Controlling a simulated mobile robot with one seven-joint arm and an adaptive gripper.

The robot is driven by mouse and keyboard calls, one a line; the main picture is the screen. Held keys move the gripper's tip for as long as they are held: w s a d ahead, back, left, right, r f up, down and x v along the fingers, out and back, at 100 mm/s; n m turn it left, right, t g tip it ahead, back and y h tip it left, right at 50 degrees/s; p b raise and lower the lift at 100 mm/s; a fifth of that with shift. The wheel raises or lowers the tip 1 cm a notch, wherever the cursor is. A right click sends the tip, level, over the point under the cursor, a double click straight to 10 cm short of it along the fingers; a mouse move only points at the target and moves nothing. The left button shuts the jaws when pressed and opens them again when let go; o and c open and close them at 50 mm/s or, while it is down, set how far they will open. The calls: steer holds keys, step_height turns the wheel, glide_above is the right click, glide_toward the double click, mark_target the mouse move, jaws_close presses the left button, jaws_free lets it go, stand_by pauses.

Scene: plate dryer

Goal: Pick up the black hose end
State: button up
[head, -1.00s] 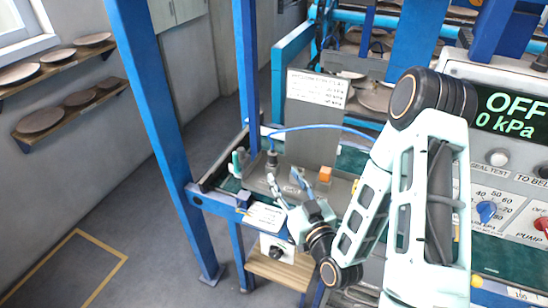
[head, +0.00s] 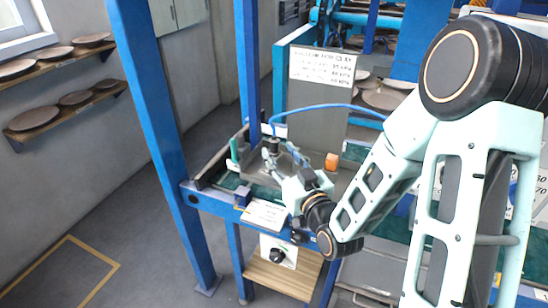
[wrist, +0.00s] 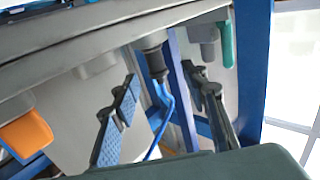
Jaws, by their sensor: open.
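The black hose end (wrist: 152,62) shows in the wrist view as a dark cylinder with a thin blue hose (wrist: 163,108) running from it. In the head view the blue hose (head: 325,106) arcs over to the bench corner, where my gripper (head: 279,153) partly hides the hose end. My gripper (wrist: 160,78) is open. In the wrist view its two fingers stand on either side of the hose end, with visible gaps to both. I cannot tell the exact depth between the fingertips and the hose end.
A green piece (wrist: 227,43) is beside the right finger. A grey sign panel (head: 318,120) rises behind, and a blue post (head: 160,150) stands left.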

mark_target(276, 146)
steer(key=shift+w+a+f+b, duration=0.1)
steer(key=shift+w+f+b, duration=0.1)
steer(key=shift+b, duration=0.95)
steer(key=shift+r, duration=0.2)
steer(key=shift+p+x, duration=0.4)
steer(key=shift+x, duration=2.2)
jaws_close()
